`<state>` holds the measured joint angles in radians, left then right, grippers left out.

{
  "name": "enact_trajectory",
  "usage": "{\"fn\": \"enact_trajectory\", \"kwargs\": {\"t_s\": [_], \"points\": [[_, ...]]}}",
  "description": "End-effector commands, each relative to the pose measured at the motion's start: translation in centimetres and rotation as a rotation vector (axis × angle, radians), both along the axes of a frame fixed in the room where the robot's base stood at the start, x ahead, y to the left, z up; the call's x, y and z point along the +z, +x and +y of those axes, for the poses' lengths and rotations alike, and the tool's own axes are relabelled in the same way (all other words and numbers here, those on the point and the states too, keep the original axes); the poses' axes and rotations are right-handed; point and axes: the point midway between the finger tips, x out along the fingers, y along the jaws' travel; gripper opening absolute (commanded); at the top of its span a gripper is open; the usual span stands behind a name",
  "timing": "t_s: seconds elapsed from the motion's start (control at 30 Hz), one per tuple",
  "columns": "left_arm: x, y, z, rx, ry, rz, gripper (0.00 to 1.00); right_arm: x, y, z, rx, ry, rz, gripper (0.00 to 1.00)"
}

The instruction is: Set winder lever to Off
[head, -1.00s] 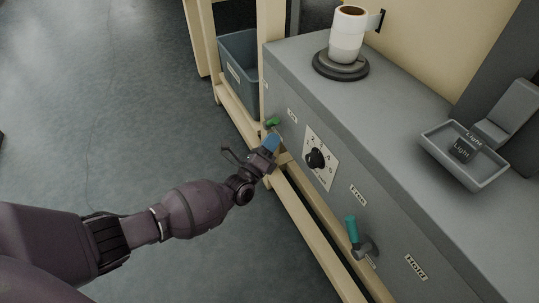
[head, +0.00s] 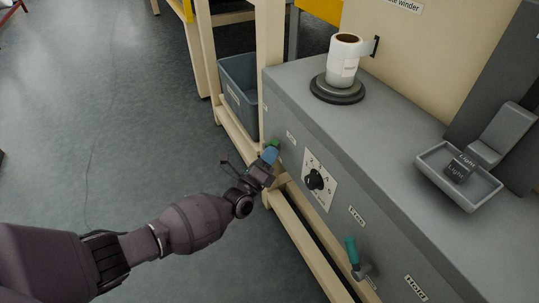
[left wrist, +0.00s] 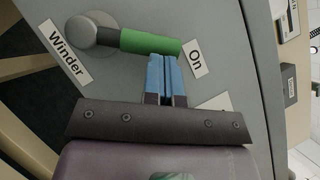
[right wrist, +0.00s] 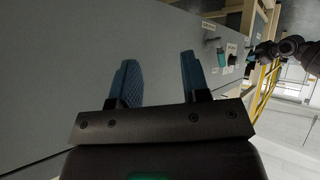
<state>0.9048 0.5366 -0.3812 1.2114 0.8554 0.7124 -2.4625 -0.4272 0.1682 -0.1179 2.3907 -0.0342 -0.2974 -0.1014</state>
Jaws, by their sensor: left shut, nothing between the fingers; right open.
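The winder lever (left wrist: 150,42) has a green handle on a round grey pivot, on the grey machine front. In the left wrist view the handle points from the pivot toward the "On" label (left wrist: 196,58), with the "Winder" label (left wrist: 66,52) beside the pivot. In the head view the lever (head: 273,144) is small and partly hidden by my left gripper (head: 269,155). That gripper is shut and empty; its blue fingertips (left wrist: 163,60) are at the handle's edge near its free end. I cannot tell whether they touch. My right gripper (right wrist: 158,75) is open and empty, beside the grey panel.
A black dial (head: 315,180) and a teal-handled lever (head: 352,252) are on the same front. A white mug-like roll (head: 343,60) on a round base and a grey tray (head: 460,185) stand on top. A wooden frame (head: 285,215) and a blue-grey bin (head: 240,88) are close by.

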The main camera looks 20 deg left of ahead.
Motion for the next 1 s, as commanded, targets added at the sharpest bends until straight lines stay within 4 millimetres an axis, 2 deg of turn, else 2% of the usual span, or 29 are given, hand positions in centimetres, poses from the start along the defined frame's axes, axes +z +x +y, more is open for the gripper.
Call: {"fn": "enact_trajectory", "kwargs": {"t_s": [0.37, 0.53, 0.67, 0.73, 1.0], "points": [[0.9, 0.3, 0.2, 0.002, -0.057, 0.04, 0.0, 0.9, 0.4, -0.1, 0.012, -0.023, 0.017, 0.43], [2.0, 0.7, 0.5, 0.002, -0.12, 0.084, 0.0, 1.3, 0.4, -0.2, 0.006, -0.019, 0.032, 0.43], [3.1, 1.1, 0.9, 0.002, -0.199, 0.14, 0.0, 2.0, 0.3, -0.5, -0.019, 0.0, 0.031, 0.43], [3.6, 1.4, 1.2, 0.001, -0.251, 0.179, 0.0, 1.7, -0.3, -0.7, -0.042, 0.014, 0.054, 0.43], [4.2, 2.2, 2.5, -0.001, -0.452, 0.342, 0.0, 1.9, -1.2, -1.2, -0.088, 0.053, 0.083, 0.43]]}}
